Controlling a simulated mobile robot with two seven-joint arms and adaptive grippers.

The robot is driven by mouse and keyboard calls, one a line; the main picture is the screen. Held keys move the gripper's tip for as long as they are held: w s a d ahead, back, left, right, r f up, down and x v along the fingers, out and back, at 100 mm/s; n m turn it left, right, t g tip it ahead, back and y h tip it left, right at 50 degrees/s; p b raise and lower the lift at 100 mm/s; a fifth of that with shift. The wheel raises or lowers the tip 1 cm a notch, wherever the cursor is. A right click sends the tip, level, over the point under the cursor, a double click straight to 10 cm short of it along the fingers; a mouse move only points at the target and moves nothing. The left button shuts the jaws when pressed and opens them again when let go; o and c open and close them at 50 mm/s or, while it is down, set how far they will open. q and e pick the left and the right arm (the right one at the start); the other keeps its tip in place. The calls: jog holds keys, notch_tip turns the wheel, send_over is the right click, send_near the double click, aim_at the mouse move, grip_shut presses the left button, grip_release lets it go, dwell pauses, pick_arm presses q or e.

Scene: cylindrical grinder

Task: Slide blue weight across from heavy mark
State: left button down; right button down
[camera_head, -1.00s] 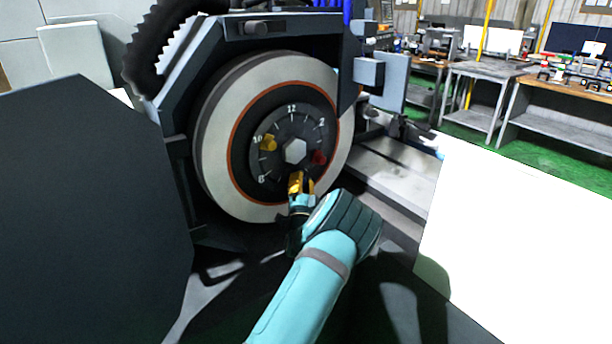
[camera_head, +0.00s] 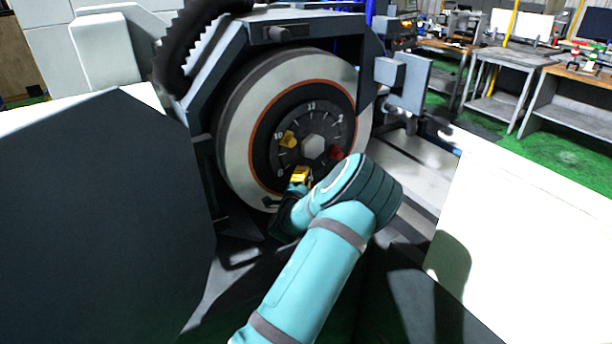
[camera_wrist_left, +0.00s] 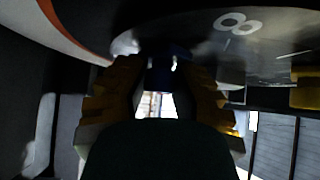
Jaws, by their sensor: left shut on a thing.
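The round dial (camera_head: 288,112) sits in the middle of the pale grinding wheel (camera_head: 237,140), with clock numbers and a hexagonal hub (camera_head: 313,147). A yellow weight (camera_head: 288,139) is near the 10 and a red weight (camera_head: 337,153) is at the right. My left gripper (camera_head: 301,176), with yellow fingers, is at the dial's lower part, below and left of the hub. In the left wrist view its fingers (camera_wrist_left: 165,88) are shut on the dark blue weight (camera_wrist_left: 166,70), close to the 8. The head view hides the blue weight. I cannot make out a heavy mark.
The dark machine housing (camera_head: 200,85) surrounds the wheel. A big dark panel (camera_head: 95,200) stands at the left and a white surface (camera_head: 530,240) at the right. Workbenches (camera_head: 490,80) stand far back. In the left wrist view a yellow weight (camera_wrist_left: 305,92) shows at the right.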

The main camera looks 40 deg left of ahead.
pick_arm(q)
jog(key=shift+a+r, duration=0.3)
jog(key=shift+r, duration=0.05)
jog(key=c, duration=0.8)
grip_release()
jog(key=shift+c, duration=0.2)
jog(key=shift+o, duration=0.5)
jog(key=shift+s, duration=0.1)
jog(key=shift+a+f, duration=0.1)
jog(key=shift+f, duration=0.15)
jog(key=shift+s+d, duration=0.1)
jog(key=shift+d, duration=0.15)
jog(key=r+v, duration=0.1)
jog(key=v, duration=1)
jog(key=shift+s+f, duration=0.3)
jog(key=shift+f, duration=0.2)
